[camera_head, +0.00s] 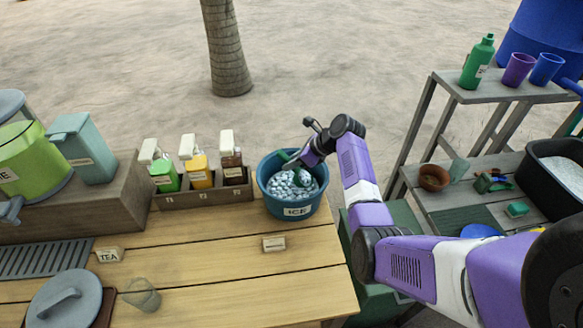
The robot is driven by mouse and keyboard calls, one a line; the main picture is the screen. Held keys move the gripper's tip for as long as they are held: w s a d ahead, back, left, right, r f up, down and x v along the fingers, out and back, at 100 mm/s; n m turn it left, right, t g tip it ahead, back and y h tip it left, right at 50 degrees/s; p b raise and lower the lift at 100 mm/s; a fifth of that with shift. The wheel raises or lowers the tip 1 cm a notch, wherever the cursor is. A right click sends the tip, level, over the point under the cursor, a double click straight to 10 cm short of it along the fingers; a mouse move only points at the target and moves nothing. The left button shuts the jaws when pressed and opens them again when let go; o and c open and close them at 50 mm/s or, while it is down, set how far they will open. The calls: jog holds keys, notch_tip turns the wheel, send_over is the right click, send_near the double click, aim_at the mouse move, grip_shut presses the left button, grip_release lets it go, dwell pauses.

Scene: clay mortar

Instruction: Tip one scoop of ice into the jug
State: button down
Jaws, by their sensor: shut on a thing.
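A round blue tub (268,198) labelled ICE stands at the table's right end, filled with pale ice pieces (290,188). My gripper (297,164) reaches in over the tub's back rim from the right, its fingers small and partly hidden. It is shut on a green scoop (286,155), of which only a little shows at the ice. I cannot tell whether the scoop carries ice. A teal lidded jug (92,157) with a label stands upright on the raised wooden shelf at the left, well apart from my gripper.
Several pump bottles (197,171) stand in a wooden rack between jug and tub. A clear glass (142,296), a TEA sign (109,255) and a grey lid (68,300) are on the table. Its middle is clear. A side shelf (465,205) with cups stands right.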

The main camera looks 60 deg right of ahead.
aim_at(281, 152)
notch_tip(281, 152, up, 4)
jog(key=shift+f, duration=0.2)
jog(key=shift+w+r, duration=0.2)
jog(key=shift+r, duration=0.25)
jog(key=shift+w+r, duration=0.2)
jog(key=shift+r, duration=0.25)
jog(key=w+r+g, duration=0.1)
jog(key=r+g, duration=0.1)
jog(key=g, duration=0.1)
jog(key=w+g, duration=0.1)
jog(key=shift+w+a+r+g+h, duration=0.3)
jog(key=shift+w+r+g, duration=0.05)
jog(key=shift+r+g, duration=0.05)
jog(key=shift+w+r+g, duration=0.55)
jog(key=shift+r+g, duration=0.05)
jog(key=shift+g, duration=0.5)
jog(key=shift+a, duration=0.1)
